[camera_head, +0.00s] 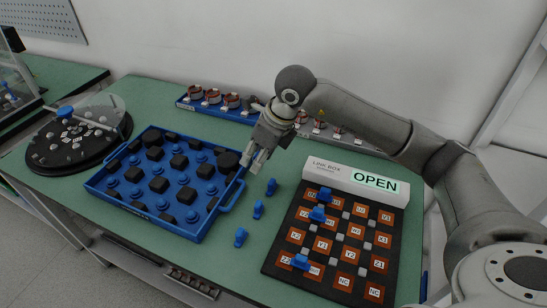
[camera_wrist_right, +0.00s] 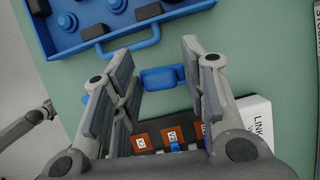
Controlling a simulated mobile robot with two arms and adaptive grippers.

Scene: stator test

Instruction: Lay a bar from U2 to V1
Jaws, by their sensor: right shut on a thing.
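My right gripper (camera_head: 256,163) hangs above the table between the blue tray and the link board. The bar is hard to make out in the head view. The black link board (camera_head: 328,240) has orange labelled squares, mostly too small to read, so I cannot pick out U2 and V1 surely. Blue bars lie on it at the upper left (camera_head: 318,214) and lower left (camera_head: 300,262). My left gripper is not in view.
A white link box (camera_head: 322,173) with an OPEN sign edges the board. A black turntable (camera_head: 118,132) is far left.

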